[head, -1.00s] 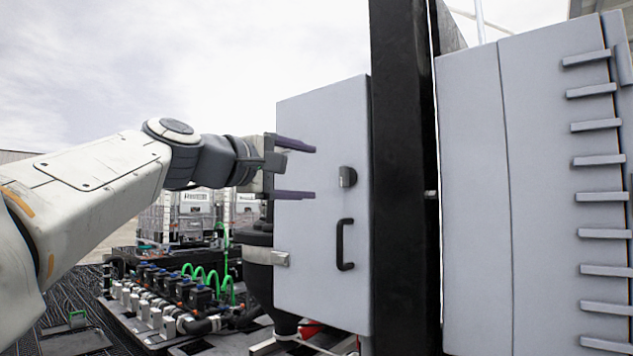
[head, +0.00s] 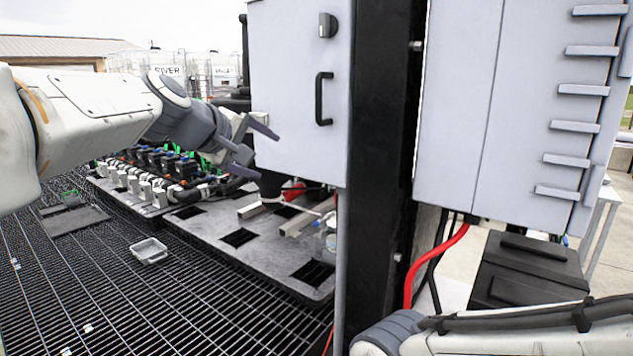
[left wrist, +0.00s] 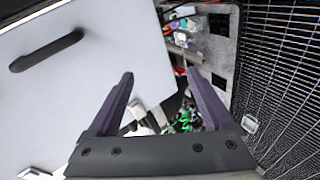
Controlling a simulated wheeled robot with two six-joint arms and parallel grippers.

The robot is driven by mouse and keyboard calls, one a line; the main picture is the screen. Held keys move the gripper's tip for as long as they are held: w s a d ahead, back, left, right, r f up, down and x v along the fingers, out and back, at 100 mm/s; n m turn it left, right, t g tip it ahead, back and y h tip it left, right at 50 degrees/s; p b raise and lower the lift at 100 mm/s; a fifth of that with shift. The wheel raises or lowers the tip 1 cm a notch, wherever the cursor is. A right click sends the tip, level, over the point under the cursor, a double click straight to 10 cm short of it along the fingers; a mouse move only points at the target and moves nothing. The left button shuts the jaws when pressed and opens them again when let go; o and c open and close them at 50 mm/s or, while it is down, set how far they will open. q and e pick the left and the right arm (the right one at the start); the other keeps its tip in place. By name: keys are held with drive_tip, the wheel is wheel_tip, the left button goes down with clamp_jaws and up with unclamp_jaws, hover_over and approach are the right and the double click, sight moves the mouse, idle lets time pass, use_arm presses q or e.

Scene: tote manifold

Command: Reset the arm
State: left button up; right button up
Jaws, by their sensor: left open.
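My left gripper (head: 251,142) is open and empty in the head view, in front of the lower left part of a grey cabinet door. In the left wrist view its two dark purple fingers (left wrist: 163,100) stand apart with nothing between them. The cabinet (head: 297,130) has a black handle (head: 324,99) and a dark knob (head: 327,25); the handle also shows in the left wrist view (left wrist: 47,50). My right arm shows at the bottom right of the head view, but its gripper is out of view.
A black post (head: 382,150) stands right of the cabinet, with a larger ribbed cabinet (head: 460,110) beyond. A manifold with several valves (head: 150,170) sits on a grey pallet (head: 215,235). A small clear tray (head: 149,250) lies on the open grating floor (head: 110,300).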

use_arm(q)
drive_tip(key=s+a+f+m+g+y, duration=0.2)
drive_tip(key=s+f, duration=0.1)
drive_tip(key=f, duration=0.7)
drive_tip(key=s+a+f+m+g+y, duration=0.1)
drive_tip(key=s+a+f+g, duration=0.15)
drive_tip(key=f, duration=0.75)
drive_tip(key=s+a+f+m+g+y, duration=0.1)
drive_tip(key=s+a+f+m+g, duration=0.15)
drive_tip(key=s+f, duration=0.55)
drive_tip(key=s+a+f+m+g+y, duration=0.15)
drive_tip(key=s+f+m, duration=0.25)
drive_tip(key=s+f, duration=0.45)
drive_tip(key=s+d+r+m+g+p, duration=0.1)
drive_tip(key=s+d+r+m, duration=0.2)
drive_tip(key=s+d, duration=0.3)
drive_tip(key=s+d+r+m+g+h+p, duration=0.1)
drive_tip(key=s+d+r+m+g, duration=0.1)
drive_tip(key=s+d+r+m, duration=0.2)
drive_tip(key=s+d, duration=0.3)
drive_tip(key=d, duration=0.1)
drive_tip(key=shift+s+d+r, duration=0.2)
drive_tip(key=shift+s+r, duration=0.1)
drive_tip(key=shift+r, duration=0.1)
